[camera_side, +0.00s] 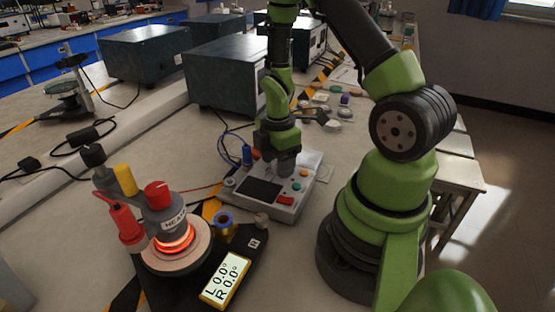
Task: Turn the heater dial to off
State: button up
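A dark device with a glowing red ring (176,240) on a round plate stands at the front left. A grey cylinder (160,212) with a red top and a partly readable label starting "HEA" stands over the ring. My gripper (287,165) points down over the far part of a light grey control box (283,213), which has a dark panel and coloured buttons. Its fingers look small and dark, and I cannot tell their gap or contact. No dial is clearly marked as the heater's.
A yellow-framed display (226,279) reads L 0.0° and R 0.0°. A red bottle-like item (126,222) and a yellow-topped cylinder (125,180) stand left of the grey cylinder. Dark instrument boxes (222,85) stand behind. Cables cross the bench at left.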

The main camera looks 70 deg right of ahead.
notch_tip(320, 180, up, 10)
dwell(0.7)
jog(key=s+a+r+m+t+y, duration=0.1)
jog(key=s+a+r+m+t, duration=0.2)
jog(key=a+r+m, duration=0.4)
jog(key=s+a+r+m+t+y, duration=0.1)
jog(key=s+a+r+m+t, duration=0.3)
jog(key=a+r+m, duration=0.2)
notch_tip(320, 180, up, 3)
jog(key=m, duration=0.2)
jog(key=shift+s+a+r+m, duration=0.15)
jog(key=shift+s+a+m, duration=0.15)
jog(key=shift+a, duration=0.05)
dwell(1.0)
